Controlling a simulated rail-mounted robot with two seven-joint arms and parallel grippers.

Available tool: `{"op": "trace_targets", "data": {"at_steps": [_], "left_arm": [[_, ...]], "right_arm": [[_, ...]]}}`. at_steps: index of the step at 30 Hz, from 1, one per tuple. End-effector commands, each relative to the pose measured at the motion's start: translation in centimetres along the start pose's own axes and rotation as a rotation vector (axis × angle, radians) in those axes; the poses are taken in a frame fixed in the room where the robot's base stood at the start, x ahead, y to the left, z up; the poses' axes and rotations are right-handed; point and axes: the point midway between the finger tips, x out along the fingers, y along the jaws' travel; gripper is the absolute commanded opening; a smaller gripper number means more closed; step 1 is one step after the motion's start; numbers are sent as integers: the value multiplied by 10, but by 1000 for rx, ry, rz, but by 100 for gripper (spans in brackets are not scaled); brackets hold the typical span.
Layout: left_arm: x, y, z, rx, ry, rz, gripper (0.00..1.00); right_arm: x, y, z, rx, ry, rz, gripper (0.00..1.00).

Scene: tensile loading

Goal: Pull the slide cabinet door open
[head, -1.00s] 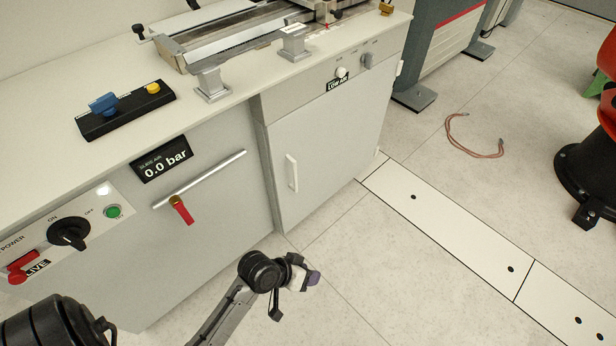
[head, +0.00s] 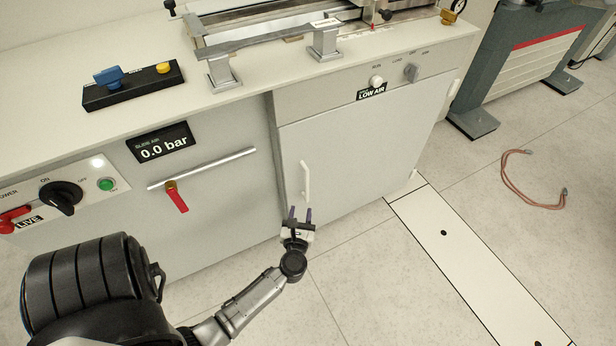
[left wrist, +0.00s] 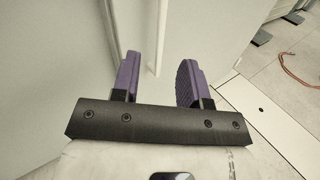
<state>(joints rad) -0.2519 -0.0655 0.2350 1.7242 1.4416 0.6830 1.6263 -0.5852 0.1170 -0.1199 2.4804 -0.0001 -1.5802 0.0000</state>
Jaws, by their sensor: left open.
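The slide cabinet door (head: 365,150) is a plain grey-white panel below the right part of the bench, and it looks shut. Its white vertical bar handle (head: 306,180) is near the door's left edge. My left gripper (head: 299,214) is open, its two purple fingers pointing up at the lower end of the handle. My right gripper is not in view.
A valve pipe with a red lever (head: 176,197) sticks out from the front panel left of the door. A LOW AIR label (head: 371,92) and knobs sit above the door. The floor (head: 400,290) before the cabinet is clear; a reddish hose (head: 530,185) lies farther right.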

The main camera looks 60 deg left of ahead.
Motion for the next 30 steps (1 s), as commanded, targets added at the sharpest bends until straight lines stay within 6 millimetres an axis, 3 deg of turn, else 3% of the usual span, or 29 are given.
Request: {"op": "trace_targets", "data": {"at_steps": [8, 21, 30], "left_arm": [[11, 0, 1, -112, -5, 6, 41], [89, 0, 1, -110, -7, 5, 41], [127, 1, 0, -108, -5, 4, 41]], "right_arm": [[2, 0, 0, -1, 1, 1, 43], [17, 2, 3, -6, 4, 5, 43], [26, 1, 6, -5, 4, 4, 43]]}}
